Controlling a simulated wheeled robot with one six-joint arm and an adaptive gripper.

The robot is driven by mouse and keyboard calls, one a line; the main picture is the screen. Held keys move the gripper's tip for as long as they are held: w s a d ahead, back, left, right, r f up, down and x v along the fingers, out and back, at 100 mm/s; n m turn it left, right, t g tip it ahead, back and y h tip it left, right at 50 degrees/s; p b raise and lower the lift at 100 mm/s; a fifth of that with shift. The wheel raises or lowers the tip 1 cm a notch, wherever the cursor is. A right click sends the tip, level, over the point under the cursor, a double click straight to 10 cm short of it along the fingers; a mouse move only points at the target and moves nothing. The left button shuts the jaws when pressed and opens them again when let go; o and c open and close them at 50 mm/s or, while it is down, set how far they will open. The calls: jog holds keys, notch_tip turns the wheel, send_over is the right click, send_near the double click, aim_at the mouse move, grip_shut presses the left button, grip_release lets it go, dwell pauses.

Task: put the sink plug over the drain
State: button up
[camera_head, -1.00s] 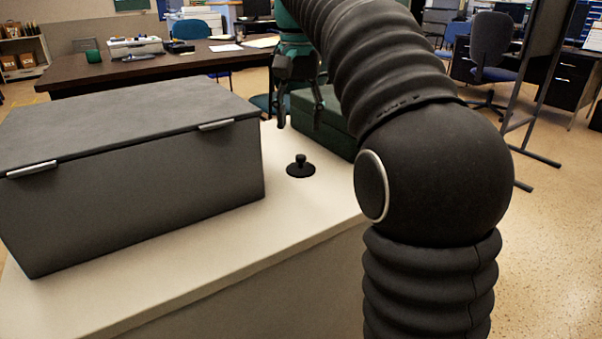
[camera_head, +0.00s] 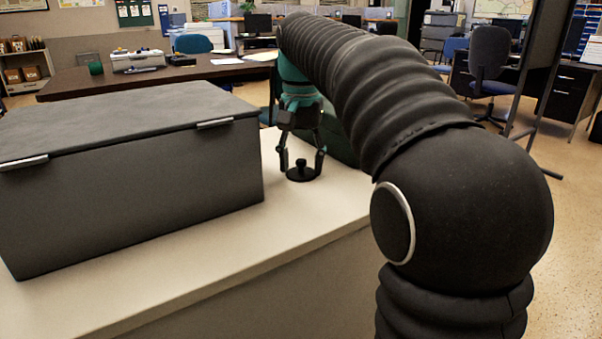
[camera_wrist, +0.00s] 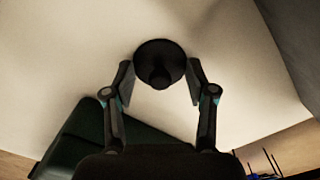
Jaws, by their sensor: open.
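The sink plug (camera_head: 300,174) is a small black disc with a knob on top, standing upright on the cream counter. In the wrist view the plug (camera_wrist: 160,62) lies between and just beyond my two fingertips. My gripper (camera_head: 301,160) is open, pointing down, with one finger on each side of the plug's knob. It also shows in the wrist view (camera_wrist: 160,75), where small gaps seem to separate the fingers from the knob. No drain can be made out in either view.
A large grey lidded box (camera_head: 150,190) stands on the cream counter (camera_head: 240,262), left of the plug. A dark green box (camera_wrist: 75,140) stands close behind my gripper. The counter's front strip is clear. A brown desk (camera_head: 200,70) is farther back.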

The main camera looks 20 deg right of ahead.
aim_at(301, 159)
grip_shut()
jog(key=shift+r, duration=0.6)
notch_tip(301, 159, up, 3)
jog(key=shift+f+p, duration=0.1)
jog(key=shift+p, duration=0.75)
jog(key=s+d+r+p, duration=0.1)
jog(key=s+d+r, duration=0.6)
jog(key=s, duration=0.2)
jog(key=shift+d, duration=0.25)
